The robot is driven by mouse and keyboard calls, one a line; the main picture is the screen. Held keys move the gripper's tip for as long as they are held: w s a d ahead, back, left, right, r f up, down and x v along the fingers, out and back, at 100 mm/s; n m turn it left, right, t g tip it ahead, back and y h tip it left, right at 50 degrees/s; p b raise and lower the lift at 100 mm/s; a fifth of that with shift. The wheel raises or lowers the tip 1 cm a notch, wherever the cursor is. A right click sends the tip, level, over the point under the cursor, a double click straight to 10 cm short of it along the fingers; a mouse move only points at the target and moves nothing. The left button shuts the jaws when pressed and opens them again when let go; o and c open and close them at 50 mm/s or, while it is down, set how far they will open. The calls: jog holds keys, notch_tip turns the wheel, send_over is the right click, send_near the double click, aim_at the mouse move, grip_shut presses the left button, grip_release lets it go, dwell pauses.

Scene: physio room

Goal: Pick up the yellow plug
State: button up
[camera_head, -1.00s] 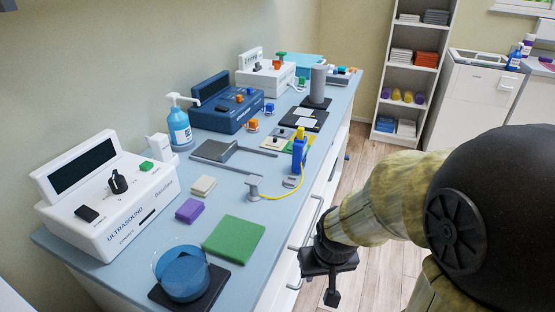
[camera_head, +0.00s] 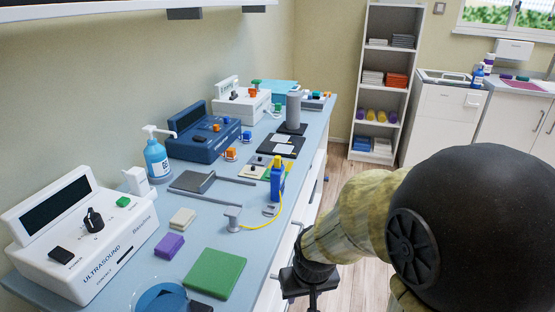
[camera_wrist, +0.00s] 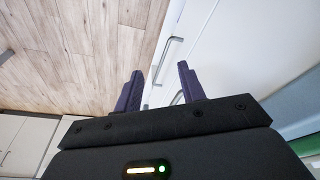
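The yellow plug (camera_head: 277,162) shows as the upright yellow top of a blue piece (camera_head: 277,184) near the counter's right edge. A yellow cord (camera_head: 262,224) runs from there to a grey-white applicator head (camera_head: 233,217). My gripper (camera_head: 310,293) hangs beside the counter's front, right of and nearer than the plug, and is not touching it. In the wrist view my gripper (camera_wrist: 160,70) has its two dark fingers apart with nothing between them. The plug is not in the wrist view.
The blue counter (camera_head: 258,240) holds a white ultrasound unit (camera_head: 85,240), a blue unit (camera_head: 203,140), a blue pump bottle (camera_head: 157,158), a green pad (camera_head: 214,273) and a purple block (camera_head: 169,245). Cabinet handles jut from the counter's front. The wooden floor (camera_head: 340,175) to the right is clear.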

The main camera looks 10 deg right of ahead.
jog(key=w+a+r+m+p, duration=0.1)
jog(key=w+r+m+p, duration=0.1)
jog(key=w+r+p, duration=0.5)
jog(key=w+r+m+h+p, duration=0.1)
jog(key=w+r+p, duration=0.7)
jog(key=r+p, duration=0.8)
jog(key=w+a+r+m+p, duration=0.1)
jog(key=w+r+m+p, duration=0.1)
jog(key=w+r+p, duration=0.6)
notch_tip(320, 180, up, 7)
jog(key=p, duration=0.4)
jog(key=shift+a+m+p, duration=0.3)
jog(key=shift+m, duration=0.1)
jog(key=shift+f, duration=0.15)
jog(key=p, duration=0.4)
send_over(277, 157)
jog(key=f, duration=0.7)
jog(key=a+f, duration=0.1)
jog(key=f, duration=0.3)
jog(key=shift+s+f, duration=0.2)
jog(key=shift+f, duration=0.15)
jog(key=shift+h, duration=0.3)
jog(key=shift+s+d+f, duration=0.1)
